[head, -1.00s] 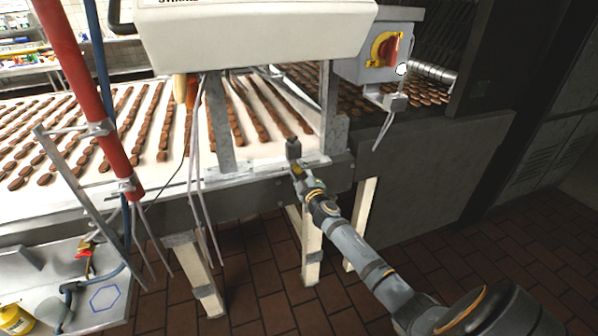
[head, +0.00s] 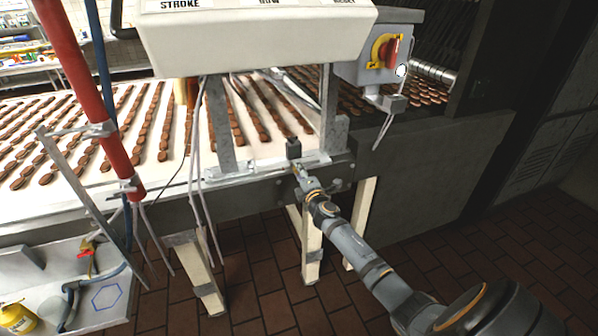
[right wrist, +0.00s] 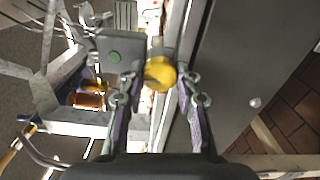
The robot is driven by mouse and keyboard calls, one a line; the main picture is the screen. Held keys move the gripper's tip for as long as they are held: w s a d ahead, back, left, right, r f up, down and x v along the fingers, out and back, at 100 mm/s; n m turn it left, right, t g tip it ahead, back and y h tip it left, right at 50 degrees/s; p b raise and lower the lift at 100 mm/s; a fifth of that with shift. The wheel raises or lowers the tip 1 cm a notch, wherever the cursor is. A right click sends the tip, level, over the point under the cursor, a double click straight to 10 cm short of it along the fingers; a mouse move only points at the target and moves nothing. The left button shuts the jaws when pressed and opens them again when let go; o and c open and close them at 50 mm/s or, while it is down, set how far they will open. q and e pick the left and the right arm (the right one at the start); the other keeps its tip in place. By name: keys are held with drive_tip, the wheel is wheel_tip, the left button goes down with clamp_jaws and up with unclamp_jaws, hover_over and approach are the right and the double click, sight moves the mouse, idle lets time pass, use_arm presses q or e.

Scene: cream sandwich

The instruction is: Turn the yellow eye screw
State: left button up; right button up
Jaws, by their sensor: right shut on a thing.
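The yellow eye screw (right wrist: 160,73) shows as a round yellow piece in the middle of the right wrist view. My right gripper (right wrist: 159,88) is shut on it, with one finger on each side. In the head view my right gripper (head: 298,168) reaches the front rail of the conveyor, beside a small dark block (head: 293,147). There the screw is tiny and mostly hidden by the fingers. My left gripper is in neither current view.
The conveyor (head: 262,153) carries rows of brown biscuits. A cream control box (head: 255,42) hangs above, and a grey switch box (head: 372,72) with a red knob sits to its right. A red pole (head: 85,95) and cables stand at left. The tiled floor in front is open.

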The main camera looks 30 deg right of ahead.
idle(0.5)
drive_tip(key=o, duration=1.2)
drive_tip(key=shift+c, duration=0.2)
drive_tip(key=v, duration=1.2)
drive_tip(key=shift+d+f, duration=0.1)
